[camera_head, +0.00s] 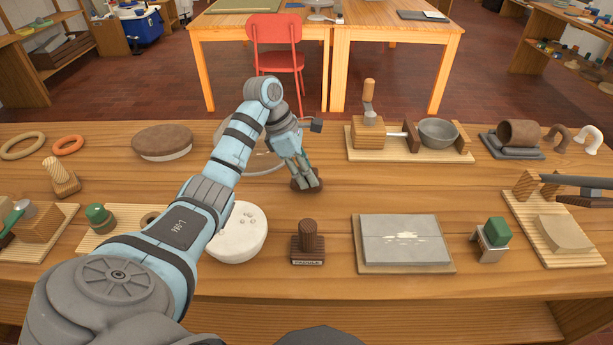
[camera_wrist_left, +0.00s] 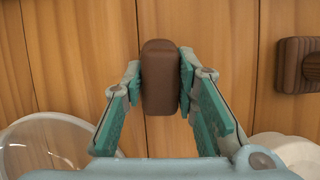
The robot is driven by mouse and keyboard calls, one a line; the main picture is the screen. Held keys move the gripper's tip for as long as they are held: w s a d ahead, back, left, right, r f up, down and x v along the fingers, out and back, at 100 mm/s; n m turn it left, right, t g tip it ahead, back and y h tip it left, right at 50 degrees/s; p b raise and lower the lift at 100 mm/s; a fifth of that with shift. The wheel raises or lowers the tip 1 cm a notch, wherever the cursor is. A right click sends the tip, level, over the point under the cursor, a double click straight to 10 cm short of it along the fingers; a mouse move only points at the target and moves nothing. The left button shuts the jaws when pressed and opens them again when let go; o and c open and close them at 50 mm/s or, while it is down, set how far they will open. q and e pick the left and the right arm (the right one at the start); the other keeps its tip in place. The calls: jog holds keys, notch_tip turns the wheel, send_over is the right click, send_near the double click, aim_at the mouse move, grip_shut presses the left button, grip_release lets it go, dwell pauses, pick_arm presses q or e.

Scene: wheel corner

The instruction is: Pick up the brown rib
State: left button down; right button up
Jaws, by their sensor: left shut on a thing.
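The brown rib (camera_wrist_left: 160,78) is a small dark brown block with rounded edges. In the left wrist view it sits upright between the teal finger pads of my left gripper (camera_wrist_left: 160,92), which is shut on its two long sides. In the head view the rib (camera_head: 308,184) shows at the tips of my left gripper (camera_head: 304,176), at or just above the middle of the wooden table. I cannot tell whether it touches the wood.
A clear round dish (camera_wrist_left: 45,150) lies close to the left gripper. A white round disc (camera_head: 240,235) and a dark wooden stamp (camera_head: 307,243) stand nearer me. A grey slab on a board (camera_head: 405,242) is to the right. Bare wood (camera_head: 350,190) lies right of the rib.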

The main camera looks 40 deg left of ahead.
aim_at(314, 170)
pick_arm(q)
notch_tip(314, 170, up, 5)
jog(key=shift+p, duration=0.5)
notch_tip(314, 170, up, 14)
jog(key=p, duration=1.4)
pick_arm(e)
notch_tip(314, 170, up, 15)
pick_arm(q)
jog(key=shift+f, duration=0.15)
jog(key=c, duration=1.8)
grip_release()
jog(key=c, duration=0.5)
pick_arm(e)
jog(key=shift+c, duration=0.2)
